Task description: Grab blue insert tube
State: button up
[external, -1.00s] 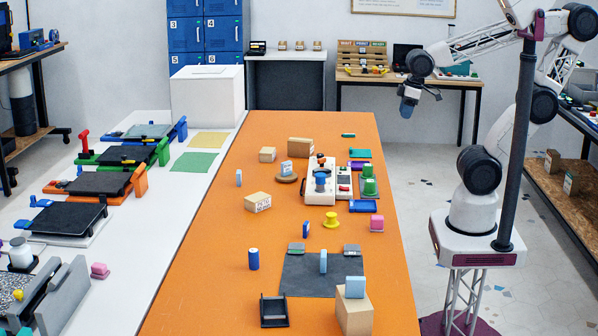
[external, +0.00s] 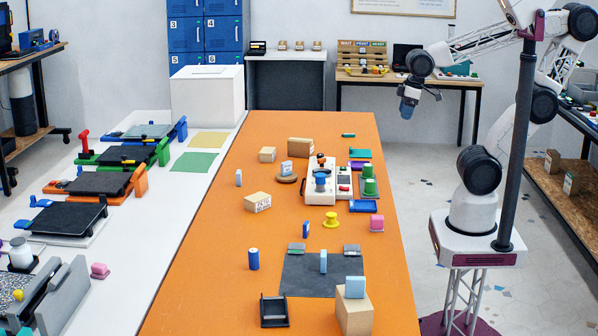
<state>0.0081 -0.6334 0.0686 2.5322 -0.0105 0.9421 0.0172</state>
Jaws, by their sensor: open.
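A blue cylinder (external: 253,260) stands upright on the orange table, left of the dark grey mat; it looks most like the blue insert tube. A light blue upright piece (external: 323,262) stands on the mat, and a small darker blue piece (external: 306,229) stands behind the mat. From this distance I cannot tell for sure which is the tube. My gripper (external: 406,112) is open, raised high beyond the far right edge of the orange table, well away from all of these pieces. Its fingers are small and dark here.
The orange table (external: 205,270) also holds a white device (external: 320,193), a yellow spool (external: 331,220), a cardboard box with a light blue block (external: 355,287) on it, and a black holder (external: 274,311). Bare table lies around the blue cylinder. Coloured presses line the white table at left.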

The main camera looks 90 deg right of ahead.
jog(key=w+a+f+m+g+y, duration=0.1)
jog(key=w+a+f+m+y, duration=0.15)
jog(key=w+a, duration=0.6)
jog(key=w+a+f+m+g+y, duration=0.1)
jog(key=w+a+f+m+y, duration=0.15)
jog(key=w+a, duration=0.6)
jog(key=w+a+f+m+g+y, duration=0.1)
jog(key=w+a+m+y, duration=0.25)
jog(key=w+a, duration=0.55)
jog(key=w+a+f+m+y, duration=0.1)
jog(key=w+a+f+m, duration=0.1)
jog(key=w+a+f, duration=0.3)
jog(key=w+a+f+m+y, duration=0.2)
jog(key=w+a+f+m, duration=0.15)
jog(key=w, duration=0.35)
jog(key=m+t+y, duration=0.1)
jog(key=m+y, duration=0.1)
jog(key=m, duration=0.3)
send_near(254, 259)
jog(key=shift+x, duration=1)
jog(key=shift+s+a+f+t, duration=0.1)
jog(key=shift+f+t, duration=0.2)
jog(key=shift+f, duration=0.05)
jog(key=shift+a, duration=0.1)
jog(key=shift+x, duration=1.2)
